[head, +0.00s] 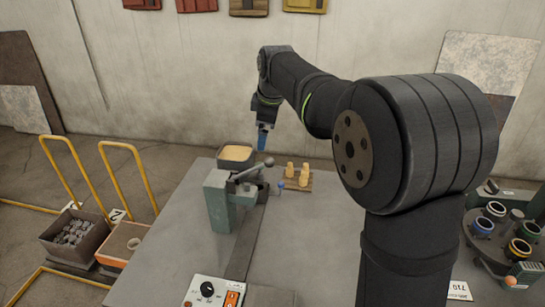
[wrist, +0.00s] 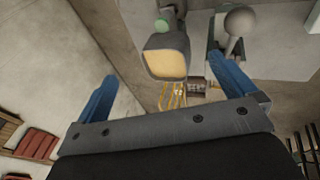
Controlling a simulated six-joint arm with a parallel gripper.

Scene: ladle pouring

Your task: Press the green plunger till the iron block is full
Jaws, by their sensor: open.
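A green machine body (head: 217,203) stands on the grey table, with a pot (head: 237,154) of yellow material at its top and a ball-ended lever (head: 252,172) beside it. A small pale green round part (wrist: 162,26) shows by the pot in the wrist view; I cannot tell if it is the plunger. A dark block (head: 262,191) sits near the machine's right side; its inside is hidden, and I cannot tell if it is the iron block. My gripper (head: 262,146), with blue fingers, is open and empty above and behind the lever, apart from everything.
A wooden tray (head: 296,184) with several yellow pieces and a blue-topped pin (head: 280,186) lie right of the machine. A control box (head: 213,292) is at the front. Bins (head: 76,232) stand left of the table. The table's left front is clear.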

